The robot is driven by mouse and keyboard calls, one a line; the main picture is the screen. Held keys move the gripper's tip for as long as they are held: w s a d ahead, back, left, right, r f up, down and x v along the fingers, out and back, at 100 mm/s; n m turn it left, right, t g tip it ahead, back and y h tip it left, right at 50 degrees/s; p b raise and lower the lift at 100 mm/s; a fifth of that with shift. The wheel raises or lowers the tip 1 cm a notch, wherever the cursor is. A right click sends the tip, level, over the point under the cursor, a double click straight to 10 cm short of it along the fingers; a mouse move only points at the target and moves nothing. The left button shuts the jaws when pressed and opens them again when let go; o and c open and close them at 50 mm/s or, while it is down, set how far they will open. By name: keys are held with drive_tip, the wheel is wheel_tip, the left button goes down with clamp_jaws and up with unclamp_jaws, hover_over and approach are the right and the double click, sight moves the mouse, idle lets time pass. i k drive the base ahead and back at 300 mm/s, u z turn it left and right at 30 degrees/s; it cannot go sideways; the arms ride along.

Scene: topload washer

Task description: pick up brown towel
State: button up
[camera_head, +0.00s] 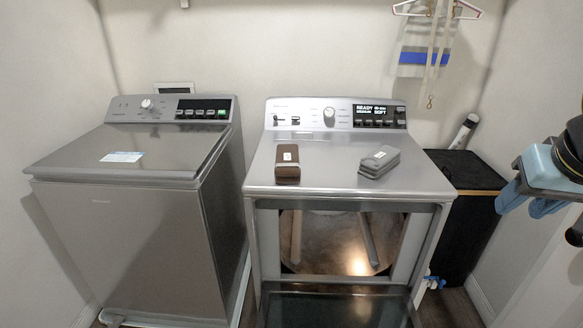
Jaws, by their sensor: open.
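The brown towel (287,172) is a small folded bundle with a white label on top. It lies on the left part of the dryer top (330,180), near the front edge. My gripper (522,210) shows at the right edge of the picture, with two light blue fingers apart and pointing down. It looks open and empty, well to the right of the towel. Part of it is cut off by the frame edge.
A grey folded towel (380,161) lies to the right on the same top. The dryer door (335,305) is open downward. A closed washer (125,200) stands at left, a black bin (465,210) at right. A hanger (437,10) hangs on the back wall.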

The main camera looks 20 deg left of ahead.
sight(287, 168)
drive_tip(key=z, duration=1.15)
drive_tip(key=k, duration=1.75)
drive_tip(key=u, duration=1)
drive_tip(key=i, duration=1.05)
